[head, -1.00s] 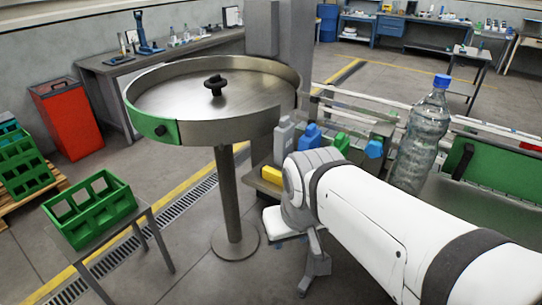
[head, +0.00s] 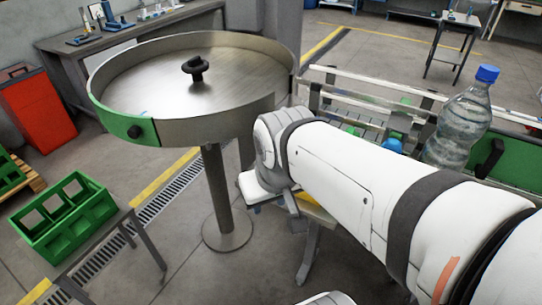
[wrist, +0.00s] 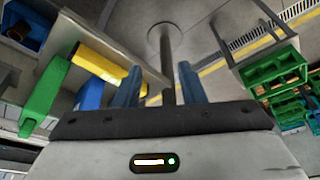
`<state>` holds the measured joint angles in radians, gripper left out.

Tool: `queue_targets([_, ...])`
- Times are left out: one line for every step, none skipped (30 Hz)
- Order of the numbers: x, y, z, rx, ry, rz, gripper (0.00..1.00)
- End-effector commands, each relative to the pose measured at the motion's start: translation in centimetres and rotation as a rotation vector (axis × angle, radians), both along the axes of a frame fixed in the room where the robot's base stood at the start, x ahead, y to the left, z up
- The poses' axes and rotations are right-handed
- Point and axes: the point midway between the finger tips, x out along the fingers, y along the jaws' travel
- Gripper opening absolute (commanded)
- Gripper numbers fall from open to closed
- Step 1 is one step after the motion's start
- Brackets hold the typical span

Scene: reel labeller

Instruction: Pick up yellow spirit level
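The yellow spirit level (wrist: 103,66) is a yellow bar in the upper left of the wrist view, lying on a grey bench surface near its edge. Its near end is close to the left finger in the picture; I cannot tell whether they touch. My gripper (wrist: 158,84) shows two blue fingers held apart with nothing between them; only the table's post and the floor show behind. The level is beside the fingers, not between them. In the head view my white arm covers most of the bench, and the gripper's fingertips are hidden.
A round steel turntable (head: 190,85) on a post stands left of my arm. A blue object (wrist: 90,93) and a green object (wrist: 45,95) are beside the level. A plastic bottle (head: 459,125) stands at the right. A green crate (head: 66,222) sits on a low stand.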

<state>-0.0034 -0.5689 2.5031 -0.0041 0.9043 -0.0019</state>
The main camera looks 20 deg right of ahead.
Motion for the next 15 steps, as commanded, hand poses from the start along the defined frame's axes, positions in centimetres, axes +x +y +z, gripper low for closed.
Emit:
queue_targets([0.0,0.0,0.0,0.0,0.0,0.0,0.38])
queue_targets([0.0,0.0,0.0,0.001,0.0,-0.002,0.4])
queue_targets([0.1,0.0,-0.1,0.003,0.002,-0.011,0.44])
queue_targets([0.2,-0.1,-0.1,0.006,0.004,-0.023,0.46])
queue_targets([0.3,-0.2,-0.1,0.012,0.006,-0.044,0.47])
queue_targets([0.6,0.0,-0.2,0.022,0.011,-0.077,0.47])
queue_targets([0.8,0.0,-0.3,0.033,0.017,-0.115,0.47])
queue_targets([1.1,-0.1,-0.5,0.045,0.024,-0.164,0.47])
queue_targets([1.7,-0.4,-0.6,0.065,0.032,-0.246,0.47])
queue_targets([2.1,-0.7,-0.7,0.083,0.041,-0.317,0.47])
queue_targets([2.6,-1.0,-0.9,0.101,0.05,-0.395,0.47])
queue_targets([3.3,-1.5,-1.0,0.126,0.062,-0.509,0.47])
queue_targets([3.8,-1.9,-1.2,0.145,0.072,-0.599,0.47])
queue_targets([4.3,-2.3,-1.3,0.164,0.08,-0.692,0.47])
queue_targets([5.0,-2.9,-1.5,0.189,0.092,-0.816,0.47])
